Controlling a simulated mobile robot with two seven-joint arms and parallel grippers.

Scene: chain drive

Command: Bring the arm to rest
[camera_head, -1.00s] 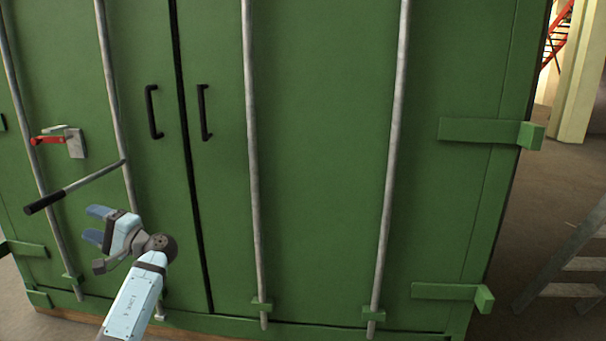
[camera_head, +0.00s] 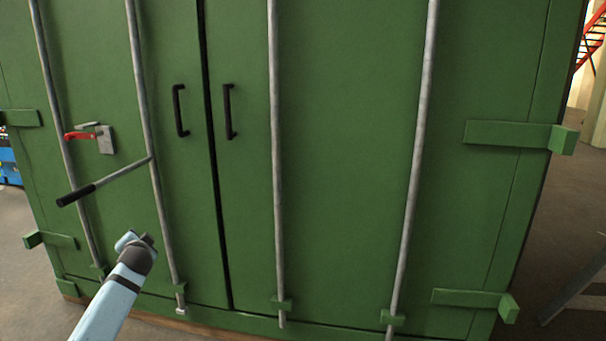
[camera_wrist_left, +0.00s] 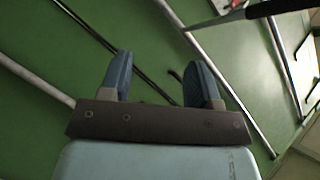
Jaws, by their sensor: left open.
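My left arm (camera_head: 112,295) comes in from the bottom left in the head view, in front of the green container doors (camera_head: 340,180). Its fingers cannot be made out there. In the left wrist view my left gripper (camera_wrist_left: 158,75) is open, with two blue fingers apart and nothing between them. The green door surface and grey rods show beyond the fingers. The lever handle (camera_head: 105,182) with its black grip juts out from a rod above the arm, apart from it in the head view. My right gripper is not in view.
A red-handled latch (camera_head: 82,135) sits on the left door. Two black pull handles (camera_head: 180,110) flank the door seam. Several vertical grey rods (camera_head: 276,160) stand out from the doors. Green hinge blocks (camera_head: 563,139) project at the right edge. Open floor (camera_head: 565,215) lies to the right.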

